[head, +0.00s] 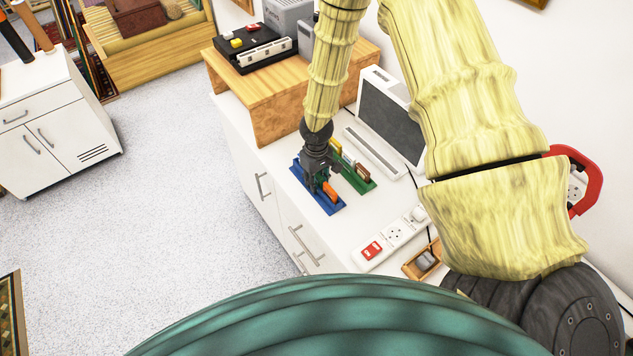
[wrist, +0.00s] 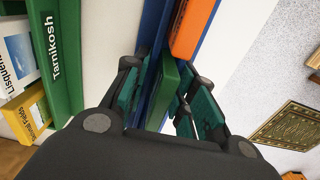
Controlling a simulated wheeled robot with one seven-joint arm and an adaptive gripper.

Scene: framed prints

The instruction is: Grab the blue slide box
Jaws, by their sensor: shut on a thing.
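My gripper (head: 318,172) points down over a blue tray (head: 330,206) on the white counter. In the wrist view, my gripper's fingers (wrist: 172,100) close around a narrow green block (wrist: 174,80) standing at the blue tray (wrist: 154,28). A blue surface shows beside the green block between the fingers; I cannot tell whether it is a separate blue slide box or the tray. An orange box (wrist: 190,28) stands in the tray just beyond the fingers; it also shows in the head view (head: 330,193). The lower part of the held block is hidden.
A green rack (head: 366,186) with yellow and brown boxes stands close beside the blue tray. A white monitor (head: 390,115), a power strip (head: 394,238) and a wooden riser (head: 262,95) surround the spot. The counter's front edge is close on the left.

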